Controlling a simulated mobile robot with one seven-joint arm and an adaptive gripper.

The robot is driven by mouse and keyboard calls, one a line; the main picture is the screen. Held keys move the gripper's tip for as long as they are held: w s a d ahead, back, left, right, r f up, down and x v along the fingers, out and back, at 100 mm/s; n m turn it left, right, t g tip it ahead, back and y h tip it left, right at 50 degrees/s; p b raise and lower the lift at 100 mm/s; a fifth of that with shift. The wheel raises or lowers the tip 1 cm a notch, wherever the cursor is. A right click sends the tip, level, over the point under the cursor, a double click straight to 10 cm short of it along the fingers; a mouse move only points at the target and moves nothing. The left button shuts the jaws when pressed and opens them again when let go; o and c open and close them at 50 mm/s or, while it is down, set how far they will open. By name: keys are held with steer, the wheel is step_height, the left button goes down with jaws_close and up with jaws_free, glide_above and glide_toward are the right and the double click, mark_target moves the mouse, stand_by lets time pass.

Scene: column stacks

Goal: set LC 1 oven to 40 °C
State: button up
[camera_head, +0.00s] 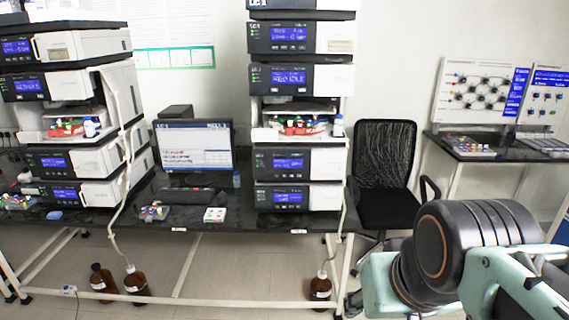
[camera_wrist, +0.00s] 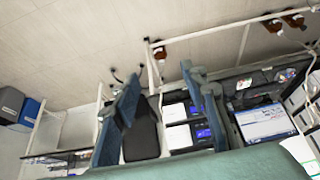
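Two instrument stacks with blue displays stand on the dark bench: a left stack (camera_head: 70,80) and a middle stack (camera_head: 300,75). A small label at the top of the middle stack seems to read LC 1, but is cut off. The display texts are too small to read, so I cannot tell which module is the oven. The middle stack's lower modules are an upper one (camera_head: 328,163) and a lower one (camera_head: 325,196). My gripper (camera_wrist: 163,88) is open and empty in the wrist view, apart from everything. The head view shows my arm at the lower right, not the fingers.
A monitor (camera_head: 193,147) stands between the stacks on the bench (camera_head: 230,214). A black chair (camera_head: 385,165) stands right of the middle stack. Brown bottles (camera_head: 136,284) (camera_head: 320,287) stand on the floor under the bench. A side table (camera_head: 487,150) with diagram boards is at right.

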jaws_close()
stand_by(1.4)
